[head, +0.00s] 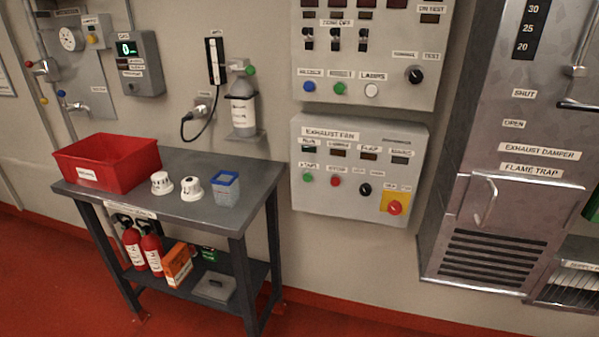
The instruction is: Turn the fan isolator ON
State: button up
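The exhaust fan panel (360,172) is a grey box on the wall in the middle of the head view, labelled "EXHAUST FAN". At its lower right a red rotary knob (394,208) sits on a yellow plate (396,200), which looks like the isolator. The small lettering on the plate is too blurred to read, so I cannot tell the knob's position. Left of it in the same row are a black knob (365,189), a red button (335,181) and a green button (308,178). My gripper is not in view.
A larger control panel (366,84) hangs just above. A metal bench (215,206) with a red bin (107,162), two white detectors and a blue-rimmed cup stands left. A steel exhaust damper unit (500,130) projects at right. Floor below the fan panel looks clear.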

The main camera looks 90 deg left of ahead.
aim_at(394, 207)
jog(key=u, duration=2.9)
